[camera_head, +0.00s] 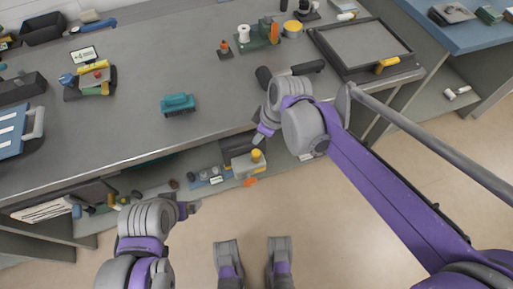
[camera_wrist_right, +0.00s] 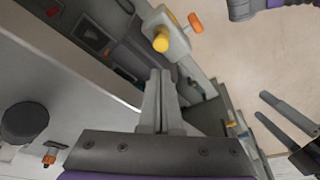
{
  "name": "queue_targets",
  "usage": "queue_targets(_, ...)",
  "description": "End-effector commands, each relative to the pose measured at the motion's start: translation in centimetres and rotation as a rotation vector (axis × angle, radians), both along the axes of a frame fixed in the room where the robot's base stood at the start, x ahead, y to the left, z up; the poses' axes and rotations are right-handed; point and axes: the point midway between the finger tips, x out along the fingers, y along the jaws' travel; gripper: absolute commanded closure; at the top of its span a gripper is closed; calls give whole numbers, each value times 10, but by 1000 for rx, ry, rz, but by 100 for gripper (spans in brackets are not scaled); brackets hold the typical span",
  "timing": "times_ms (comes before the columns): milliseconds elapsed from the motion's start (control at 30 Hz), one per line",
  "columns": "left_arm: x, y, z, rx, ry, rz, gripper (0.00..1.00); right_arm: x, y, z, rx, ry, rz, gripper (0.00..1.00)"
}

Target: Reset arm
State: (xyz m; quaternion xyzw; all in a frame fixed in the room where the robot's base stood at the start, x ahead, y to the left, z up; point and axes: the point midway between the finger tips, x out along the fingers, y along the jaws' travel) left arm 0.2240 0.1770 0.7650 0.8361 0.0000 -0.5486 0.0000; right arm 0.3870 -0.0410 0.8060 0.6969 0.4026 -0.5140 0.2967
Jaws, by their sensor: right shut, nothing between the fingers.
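My right gripper (camera_head: 259,138) is at the front edge of the grey workbench, above the lower shelf. In the right wrist view its two grey fingers (camera_wrist_right: 160,85) are together with nothing between them. A grey part with a yellow knob (camera_head: 256,156) and an orange tip is on the shelf just below it, apart from the fingers; it also shows in the wrist view (camera_wrist_right: 162,42). My left gripper (camera_head: 192,208) is low in front of the shelf, over the floor, seen small and from above. Whether its fingers are apart is unclear.
The workbench (camera_head: 140,128) carries a teal block (camera_head: 178,104), a small fixture with yellow and red parts (camera_head: 92,80), a white spool (camera_head: 243,33) and a black-framed tray (camera_head: 336,55). Several small parts lie on the lower shelf. The beige floor (camera_head: 350,235) has free room.

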Motion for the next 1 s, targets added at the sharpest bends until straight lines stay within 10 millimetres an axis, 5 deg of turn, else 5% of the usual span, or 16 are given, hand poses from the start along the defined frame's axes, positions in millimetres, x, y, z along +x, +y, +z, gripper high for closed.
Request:
queue_targets(667, 0, 0, 7, 0, -2, 0, 0, -1, -2, 8, -1, -1, -10, 100)
queue_targets(833, 0, 0, 7, 0, -2, 0, 0, -27, -29, 10, -8, -6, -172, 100)
queue_targets(1000, 0, 0, 7, 0, -2, 0, 0, -79, -76, 2, -6, -29, -504, 100)
